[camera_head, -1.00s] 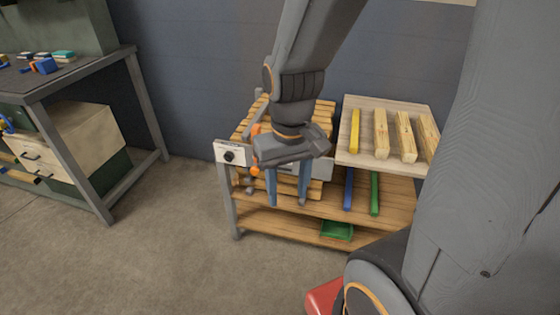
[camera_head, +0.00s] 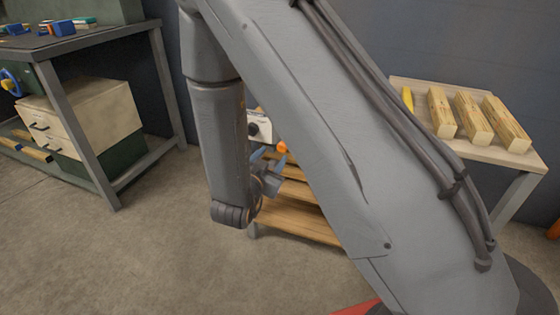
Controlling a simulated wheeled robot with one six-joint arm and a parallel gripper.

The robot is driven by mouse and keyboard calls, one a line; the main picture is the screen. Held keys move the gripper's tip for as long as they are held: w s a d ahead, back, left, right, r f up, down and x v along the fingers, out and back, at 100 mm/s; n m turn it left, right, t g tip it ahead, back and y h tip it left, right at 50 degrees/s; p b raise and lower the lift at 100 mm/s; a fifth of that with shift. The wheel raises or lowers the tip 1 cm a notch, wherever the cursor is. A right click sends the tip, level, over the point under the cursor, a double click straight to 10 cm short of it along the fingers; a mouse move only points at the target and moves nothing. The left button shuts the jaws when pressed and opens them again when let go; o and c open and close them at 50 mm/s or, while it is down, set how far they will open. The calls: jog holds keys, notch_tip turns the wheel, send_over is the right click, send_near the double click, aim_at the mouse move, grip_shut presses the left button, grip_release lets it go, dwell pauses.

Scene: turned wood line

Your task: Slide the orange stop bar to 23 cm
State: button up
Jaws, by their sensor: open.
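My gripper (camera_head: 268,157) is in front of the wooden stand, small in the picture, with its two blue-grey fingers apart and nothing seen between them. A small orange piece (camera_head: 282,147) shows just beyond the fingers. I cannot tell whether it is the stop bar or another orange part, or whether the fingers touch it. A white panel with a black knob (camera_head: 259,130) is just above the gripper. My arm hides most of the stand, its slatted top and any length scale.
The stand's lower wooden shelf (camera_head: 300,222) shows below the gripper. A light wooden table (camera_head: 500,153) at right carries a yellow bar (camera_head: 407,98) and several wood blanks. A workbench (camera_head: 95,42) with drawers stands at left. The floor between is clear.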

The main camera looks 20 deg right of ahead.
aim_at(282, 149)
jog(key=shift+w+d+f+t+h+b, duration=0.15)
jog(key=shift+w+d+h+b, duration=0.25)
jog(key=shift+w+d, duration=0.45)
jog(key=shift+w+d+f+t+h+b, duration=0.1)
jog(key=shift+w+d+t+h+b, duration=0.2)
jog(key=shift+w+d+b, duration=0.35)
jog(key=shift+w+d+f+t+h+b, duration=0.15)
jog(key=shift+w+d+h+b, duration=0.2)
jog(key=shift+w+d, duration=0.65)
jog(key=shift+w+a, duration=0.15)
grip_shut()
